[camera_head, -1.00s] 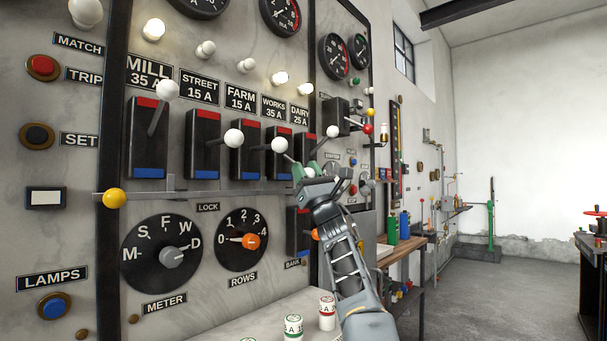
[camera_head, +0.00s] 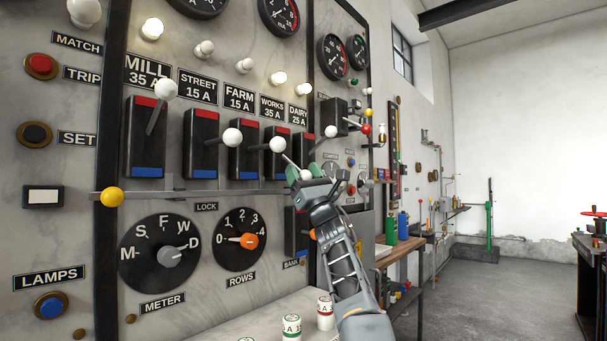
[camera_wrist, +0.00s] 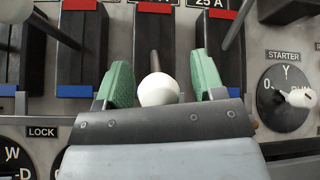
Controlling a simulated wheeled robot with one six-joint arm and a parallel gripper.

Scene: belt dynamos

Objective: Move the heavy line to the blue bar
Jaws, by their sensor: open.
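The switch panel has blocks with a red bar on top and a blue bar below. Two plates read 35 A: MILL (camera_head: 148,72) and WORKS (camera_head: 273,107). The MILL lever's white ball (camera_head: 166,90) stands high near its red bar. My gripper (camera_head: 304,172) is at the WORKS lever, its green fingers open on either side of the white ball (camera_wrist: 157,90). The ball sits in the gap, with space visible at both fingers. The WORKS lever rod slopes down to this ball, lower than its neighbours.
Close neighbours are the FARM ball (camera_head: 278,144) on the left and the DAIRY ball (camera_head: 330,131) on the right. A lock rail with a yellow knob (camera_head: 112,197) runs below the blocks. Fuses (camera_head: 325,312) stand on the ledge below.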

